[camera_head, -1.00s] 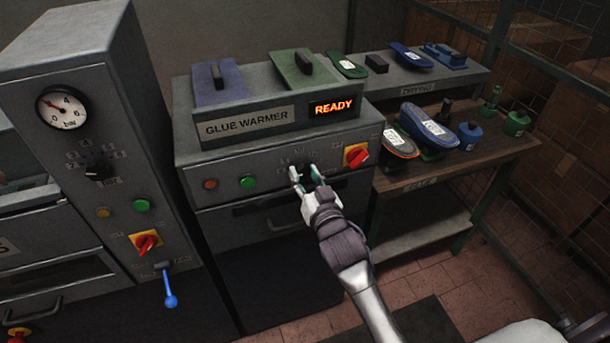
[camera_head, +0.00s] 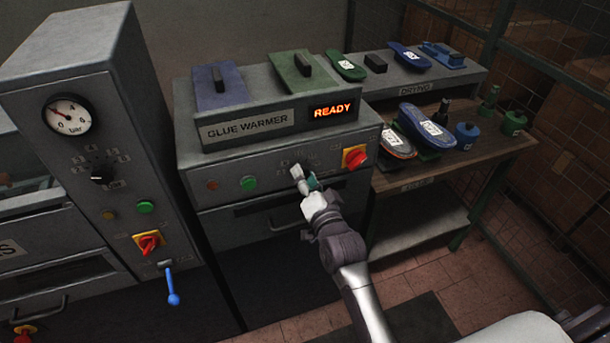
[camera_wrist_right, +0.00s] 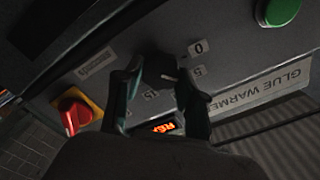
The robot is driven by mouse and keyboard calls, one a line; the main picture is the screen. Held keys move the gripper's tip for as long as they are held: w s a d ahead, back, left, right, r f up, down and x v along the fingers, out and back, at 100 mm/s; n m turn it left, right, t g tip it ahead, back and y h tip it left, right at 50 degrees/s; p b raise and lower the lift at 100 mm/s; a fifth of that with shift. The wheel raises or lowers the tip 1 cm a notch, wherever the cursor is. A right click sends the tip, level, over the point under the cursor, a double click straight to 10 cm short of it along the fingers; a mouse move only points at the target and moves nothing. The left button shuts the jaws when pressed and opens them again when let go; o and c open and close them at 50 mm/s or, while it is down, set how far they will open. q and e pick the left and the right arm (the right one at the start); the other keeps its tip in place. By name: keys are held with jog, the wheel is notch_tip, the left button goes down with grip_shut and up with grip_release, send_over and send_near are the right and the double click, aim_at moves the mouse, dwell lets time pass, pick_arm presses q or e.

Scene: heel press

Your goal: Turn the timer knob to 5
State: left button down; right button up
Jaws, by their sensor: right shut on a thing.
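My right gripper (camera_head: 306,182) is at the glue warmer's front panel. In the right wrist view my right gripper's fingers (camera_wrist_right: 160,92) are on either side of a dark knob (camera_wrist_right: 158,66) and are shut on it. Printed marks 0 (camera_wrist_right: 198,47), 5 (camera_wrist_right: 198,71) and 15 (camera_wrist_right: 151,95) stand around the knob. The fingers hide much of the knob, and I cannot tell which mark it points to. In the head view the gripper covers the knob. My left gripper is not in view.
The glue warmer (camera_head: 225,165) shows a lit READY display (camera_head: 332,110). A red switch on a yellow plate (camera_head: 355,158) is close right of the gripper. A green button (camera_head: 248,184) is to the left. A press with a gauge (camera_head: 68,116) stands further left.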

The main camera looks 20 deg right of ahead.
jog(key=shift+m, duration=0.3)
jog(key=o, duration=1.1)
jog(key=shift+o, duration=0.2)
jog(key=s, duration=1.2)
jog(key=shift+d, duration=0.2)
